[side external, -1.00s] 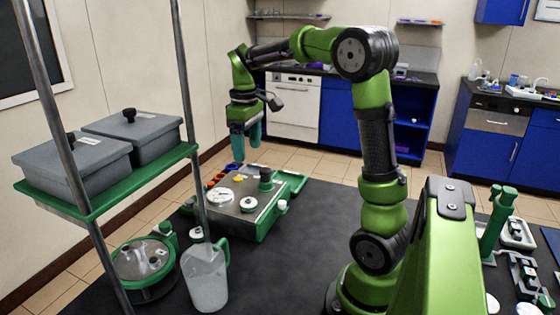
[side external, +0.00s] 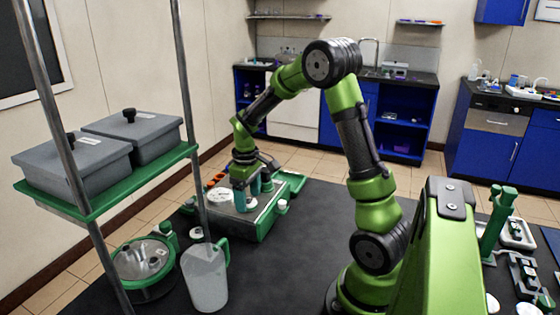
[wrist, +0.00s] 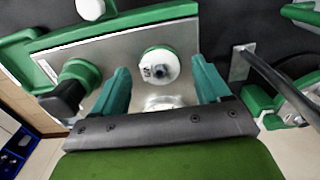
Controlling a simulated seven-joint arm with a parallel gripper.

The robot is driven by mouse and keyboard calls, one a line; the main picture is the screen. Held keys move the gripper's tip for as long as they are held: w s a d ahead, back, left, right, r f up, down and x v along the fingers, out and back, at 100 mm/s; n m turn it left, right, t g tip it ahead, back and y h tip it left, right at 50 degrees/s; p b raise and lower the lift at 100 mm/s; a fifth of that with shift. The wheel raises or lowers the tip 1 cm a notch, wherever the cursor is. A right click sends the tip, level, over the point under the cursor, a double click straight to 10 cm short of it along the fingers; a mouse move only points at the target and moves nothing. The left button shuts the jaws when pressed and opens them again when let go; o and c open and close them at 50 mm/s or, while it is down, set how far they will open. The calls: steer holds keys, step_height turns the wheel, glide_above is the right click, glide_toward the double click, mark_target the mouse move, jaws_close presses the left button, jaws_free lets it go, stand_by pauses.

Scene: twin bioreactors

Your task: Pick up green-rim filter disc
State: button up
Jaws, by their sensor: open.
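My gripper (side external: 254,194) is low over the metal-topped green station (side external: 262,218) in the side view, its teal fingers apart. In the wrist view my gripper (wrist: 162,88) is open and empty. Ahead of and roughly centred between its fingers lies a small round white disc (wrist: 159,66) with dark marks and a dark centre. A trace of green shows at its edge, so it may be the green-rim filter disc; I cannot be sure. A shiny round metal part (wrist: 163,102) shows between the fingers, partly hidden by the gripper body.
A green fitting with a black knob (wrist: 66,97) stands left of the fingers. A round white part (side external: 219,196) and orange rings (side external: 213,182) sit at the station's left. A jug (side external: 205,277), a lidded round vessel (side external: 142,260) and a rack post (side external: 190,110) stand nearer. Open dark table lies right.

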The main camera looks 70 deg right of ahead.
steer(key=shift+f, duration=0.45)
steer(key=c, duration=1)
steer(key=shift+r, duration=0.15)
